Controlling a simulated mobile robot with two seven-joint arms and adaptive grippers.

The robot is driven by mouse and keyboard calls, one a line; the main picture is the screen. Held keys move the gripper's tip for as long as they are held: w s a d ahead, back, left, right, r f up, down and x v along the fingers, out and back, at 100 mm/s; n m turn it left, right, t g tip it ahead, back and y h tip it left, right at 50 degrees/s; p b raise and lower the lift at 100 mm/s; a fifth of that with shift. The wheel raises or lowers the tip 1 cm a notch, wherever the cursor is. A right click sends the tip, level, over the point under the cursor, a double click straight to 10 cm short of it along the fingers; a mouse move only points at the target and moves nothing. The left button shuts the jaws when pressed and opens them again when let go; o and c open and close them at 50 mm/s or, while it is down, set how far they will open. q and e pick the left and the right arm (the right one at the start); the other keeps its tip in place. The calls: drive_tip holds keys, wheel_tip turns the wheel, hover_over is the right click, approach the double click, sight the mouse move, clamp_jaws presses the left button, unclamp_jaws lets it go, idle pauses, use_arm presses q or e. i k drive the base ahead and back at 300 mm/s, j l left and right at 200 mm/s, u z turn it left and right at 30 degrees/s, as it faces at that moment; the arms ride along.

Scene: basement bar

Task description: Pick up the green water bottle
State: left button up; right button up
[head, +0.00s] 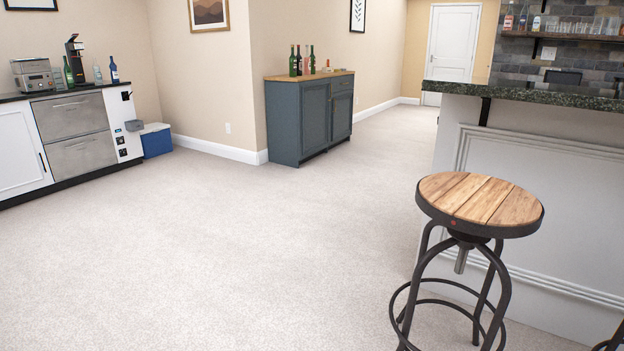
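No bottle in the head view can be told for sure as the green water bottle. A dark green bottle (69,72) stands upright on the left counter beside a small appliance. Green bottles, one at the left (293,62) and one at the right (312,61), stand on the wooden top of the blue-grey cabinet (285,115) across the room, with a dark red-brown bottle (299,61) between them. All are far off and small. Neither of my grippers is in view.
A round wooden stool (480,199) stands close at the right, before the bar counter (535,93). A blue and white cooler (156,141) sits on the floor by the left counter (55,97). The carpet (220,250) in the middle and left is clear.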

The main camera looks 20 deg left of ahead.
sight(68, 72)
drive_tip(key=i+j+u, duration=0.2)
drive_tip(key=j+u, duration=0.15)
drive_tip(key=i+j+u, duration=0.2)
drive_tip(key=u, duration=0.15)
drive_tip(key=i+j+u, duration=0.75)
drive_tip(key=i+u, duration=0.15)
drive_tip(key=i, duration=0.25)
drive_tip(key=i+j+u, duration=0.1)
drive_tip(key=i+u, duration=0.25)
drive_tip(key=i, duration=3.55)
drive_tip(key=i+z, duration=0.15)
drive_tip(key=i, duration=0.35)
drive_tip(key=i+j+z, duration=0.15)
drive_tip(key=i, duration=0.35)
drive_tip(key=i+j+z, duration=0.1)
drive_tip(key=i, duration=0.45)
drive_tip(key=i+j+z, duration=0.15)
drive_tip(key=i, duration=0.35)
